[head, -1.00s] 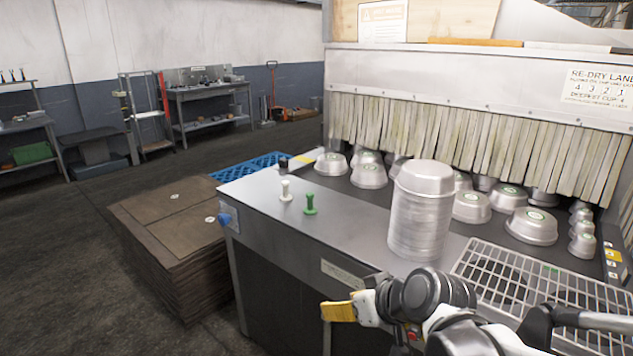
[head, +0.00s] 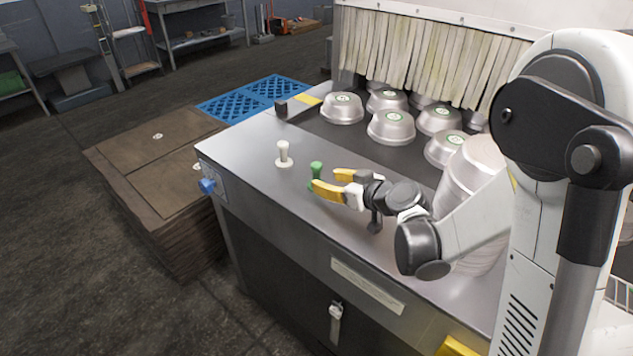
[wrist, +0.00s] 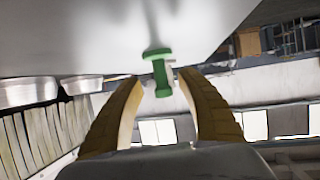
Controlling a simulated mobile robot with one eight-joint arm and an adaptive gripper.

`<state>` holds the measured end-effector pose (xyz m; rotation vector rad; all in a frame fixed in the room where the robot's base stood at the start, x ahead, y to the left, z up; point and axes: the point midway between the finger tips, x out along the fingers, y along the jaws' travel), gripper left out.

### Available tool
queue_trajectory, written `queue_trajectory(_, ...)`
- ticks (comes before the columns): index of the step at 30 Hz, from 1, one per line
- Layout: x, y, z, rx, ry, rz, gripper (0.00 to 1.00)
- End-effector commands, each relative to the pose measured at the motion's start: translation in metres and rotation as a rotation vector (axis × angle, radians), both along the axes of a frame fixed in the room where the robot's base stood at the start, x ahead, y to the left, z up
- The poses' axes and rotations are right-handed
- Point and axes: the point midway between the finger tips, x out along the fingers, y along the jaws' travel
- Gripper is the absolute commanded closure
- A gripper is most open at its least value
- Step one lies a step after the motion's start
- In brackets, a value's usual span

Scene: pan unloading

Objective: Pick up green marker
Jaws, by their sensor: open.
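The green marker (head: 316,172) stands upright on the metal counter top (head: 235,150), partly hidden behind a yellow finger in the head view. My gripper (head: 328,182) is open, with its two yellow fingers just to the right of the marker and pointing toward it. In the wrist view, the green marker (wrist: 158,70) shows between and just beyond the fingertips (wrist: 158,80). I cannot tell whether either finger touches it. Nothing is held.
A white marker (head: 283,154) stands left of the green one. A stack of pans (head: 468,178) stands right, partly behind my arm. Several upturned pans (head: 391,127) sit by the strip curtain. A small dark block (head: 281,108) is at the counter's far edge.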

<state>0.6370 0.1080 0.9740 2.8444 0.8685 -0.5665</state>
Motion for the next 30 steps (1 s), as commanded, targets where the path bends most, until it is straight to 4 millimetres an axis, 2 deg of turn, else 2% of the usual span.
queue_trajectory(5,0.012,0.009,-0.007,0.000,0.000,0.000,0.55)
queue_trajectory(12,0.039,0.028,-0.020,0.000,0.000,0.000,0.55)
queue_trajectory(19,0.042,0.029,-0.018,0.000,0.000,-0.001,0.55)
queue_trajectory(20,0.042,0.029,-0.018,0.000,0.000,-0.001,0.62)
queue_trajectory(21,0.042,0.029,-0.018,0.000,0.000,-0.001,0.75)
queue_trajectory(23,0.041,0.029,-0.018,0.000,0.000,-0.001,0.93)
queue_trajectory(24,0.041,0.029,-0.018,0.000,0.000,-0.001,1.00)
queue_trajectory(30,0.041,0.029,-0.018,0.000,0.000,-0.001,1.00)
